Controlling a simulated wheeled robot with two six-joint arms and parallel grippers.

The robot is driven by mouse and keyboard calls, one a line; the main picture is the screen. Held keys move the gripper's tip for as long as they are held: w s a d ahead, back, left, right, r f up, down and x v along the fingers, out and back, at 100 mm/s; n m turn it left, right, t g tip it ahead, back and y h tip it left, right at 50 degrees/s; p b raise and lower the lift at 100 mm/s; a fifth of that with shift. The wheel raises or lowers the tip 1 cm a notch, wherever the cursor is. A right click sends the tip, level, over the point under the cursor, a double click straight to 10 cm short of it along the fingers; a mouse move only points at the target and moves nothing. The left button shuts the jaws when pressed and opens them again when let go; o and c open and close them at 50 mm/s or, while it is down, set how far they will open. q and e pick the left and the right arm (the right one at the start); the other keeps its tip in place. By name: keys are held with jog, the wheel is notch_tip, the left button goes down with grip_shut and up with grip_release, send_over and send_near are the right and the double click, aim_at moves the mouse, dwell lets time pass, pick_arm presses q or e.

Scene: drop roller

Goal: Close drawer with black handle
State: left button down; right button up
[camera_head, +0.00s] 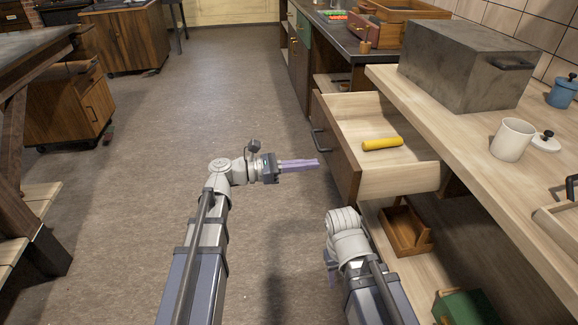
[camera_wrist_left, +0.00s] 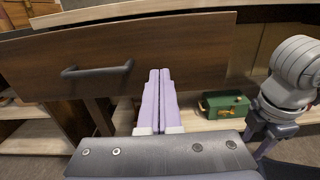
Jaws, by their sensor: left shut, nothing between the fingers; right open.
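The drawer (camera_head: 340,150) is pulled out from under the light wooden worktop, with a dark brown front and pale inside. Its black handle (camera_head: 319,140) is on the front panel and also shows in the left wrist view (camera_wrist_left: 97,71), left of the fingers. A yellow cylinder (camera_head: 382,144) lies inside the drawer. My left gripper (camera_head: 318,164) is shut and empty, its lilac fingertips pointing at the drawer front, near its lower part; contact cannot be told. My right gripper (camera_head: 331,262) is low, below the drawer, mostly hidden behind its wrist.
A grey metal box (camera_head: 466,65), white mug (camera_head: 512,139) and blue jar (camera_head: 562,91) stand on the worktop (camera_head: 450,150). Below the drawer, a wooden tray (camera_head: 405,230) and green box (camera_head: 466,308) sit on a lower shelf. The floor (camera_head: 130,210) to the left is clear.

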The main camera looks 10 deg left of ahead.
aim_at(336, 162)
pick_arm(q)
jog(key=shift+x, duration=2.25)
jog(key=x, duration=2.4)
jog(key=shift+w+d+f, duration=0.1)
jog(key=shift+d, duration=0.2)
jog(key=shift+w+d, duration=0.1)
